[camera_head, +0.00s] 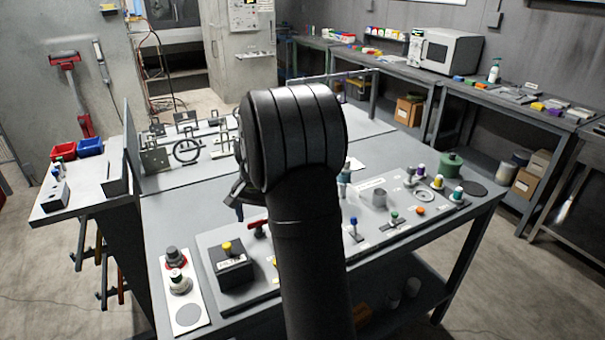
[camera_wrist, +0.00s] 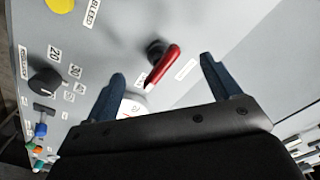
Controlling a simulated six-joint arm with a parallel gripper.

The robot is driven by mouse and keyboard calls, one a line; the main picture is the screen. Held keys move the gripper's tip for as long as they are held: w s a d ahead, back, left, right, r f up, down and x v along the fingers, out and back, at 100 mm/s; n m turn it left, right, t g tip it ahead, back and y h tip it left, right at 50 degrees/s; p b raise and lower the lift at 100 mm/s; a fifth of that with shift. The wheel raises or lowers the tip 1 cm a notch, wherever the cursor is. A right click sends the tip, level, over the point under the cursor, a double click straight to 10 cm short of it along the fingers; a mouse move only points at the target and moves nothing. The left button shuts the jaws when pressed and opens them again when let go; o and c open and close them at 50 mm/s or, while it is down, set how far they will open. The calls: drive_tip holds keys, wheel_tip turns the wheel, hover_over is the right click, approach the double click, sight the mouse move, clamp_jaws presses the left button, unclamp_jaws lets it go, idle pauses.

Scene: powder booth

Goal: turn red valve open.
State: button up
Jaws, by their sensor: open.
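The red valve (camera_wrist: 162,68) is a red lever handle on a dark round hub, mounted on a light grey panel. In the wrist view it sits slightly tilted, between and beyond my two fingertips. My gripper (camera_wrist: 161,76) is open, with one dark blue finger on each side of the handle and no visible contact. In the head view the red valve (camera_head: 256,228) shows just left of my arm, partly hidden. My gripper (camera_head: 238,200) is mostly hidden behind my black arm there.
A white gauge (camera_wrist: 131,106) lies beside the handle, partly covered by my left finger. A dark knob (camera_wrist: 45,82) with number labels and a yellow button (camera_wrist: 60,4) are on the panel. In the head view a black box (camera_head: 231,266) with a yellow button stands left of the valve.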

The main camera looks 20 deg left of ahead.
wheel_tip(320, 180, up, 17)
drive_tip(key=n, duration=0.9)
wheel_tip(320, 180, down, 17)
drive_tip(key=shift+f, duration=0.15)
drive_tip(key=c, duration=1)
